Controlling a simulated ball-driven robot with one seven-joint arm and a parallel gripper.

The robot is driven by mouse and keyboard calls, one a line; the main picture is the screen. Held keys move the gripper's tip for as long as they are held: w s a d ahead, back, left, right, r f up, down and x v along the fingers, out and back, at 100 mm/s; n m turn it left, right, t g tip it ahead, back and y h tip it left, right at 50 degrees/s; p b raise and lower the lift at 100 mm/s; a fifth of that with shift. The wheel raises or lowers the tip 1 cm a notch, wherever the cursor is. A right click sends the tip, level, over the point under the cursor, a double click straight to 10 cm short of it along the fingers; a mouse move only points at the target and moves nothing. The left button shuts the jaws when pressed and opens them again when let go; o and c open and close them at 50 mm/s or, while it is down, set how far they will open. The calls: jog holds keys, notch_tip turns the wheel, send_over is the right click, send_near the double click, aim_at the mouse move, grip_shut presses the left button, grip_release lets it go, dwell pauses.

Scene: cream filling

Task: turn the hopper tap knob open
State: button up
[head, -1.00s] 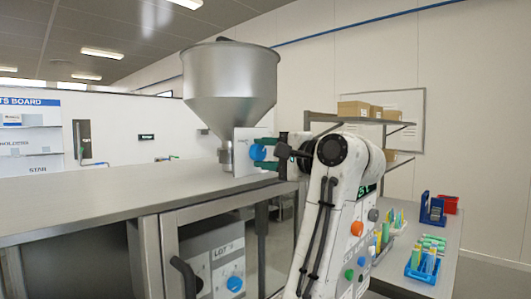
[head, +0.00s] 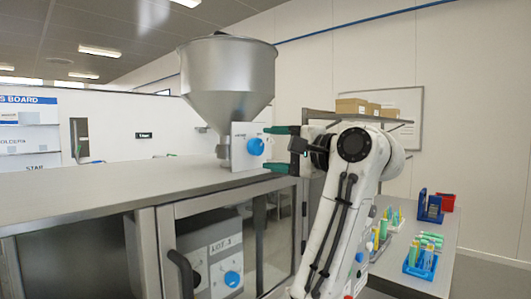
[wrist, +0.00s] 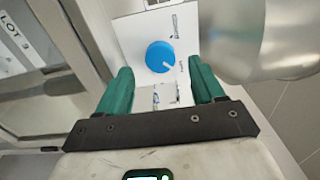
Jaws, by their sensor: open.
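The steel hopper (head: 228,80) stands on the counter, its cone narrowing to a spout. A white panel (head: 239,160) beside the spout carries the round blue tap knob (head: 256,146). My gripper (head: 268,149) is open and empty, one green finger above the other, just right of the knob. In the wrist view its green fingers (wrist: 160,72) lie either side of the panel's lower part, with the knob between and beyond their tips. No contact shows.
The steel counter (head: 110,187) runs left below the hopper. Under it, a glazed cabinet holds a grey unit with another blue knob (head: 232,279). At right, a side table (head: 440,285) holds blue bins, and a shelf carries cardboard boxes (head: 352,105).

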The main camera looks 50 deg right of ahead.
jog(key=s+b, duration=0.1)
jog(key=s, duration=0.6)
jog(key=shift+s+d, duration=0.15)
jog(key=shift+s, duration=0.1)
jog(key=shift+s+f, duration=0.1)
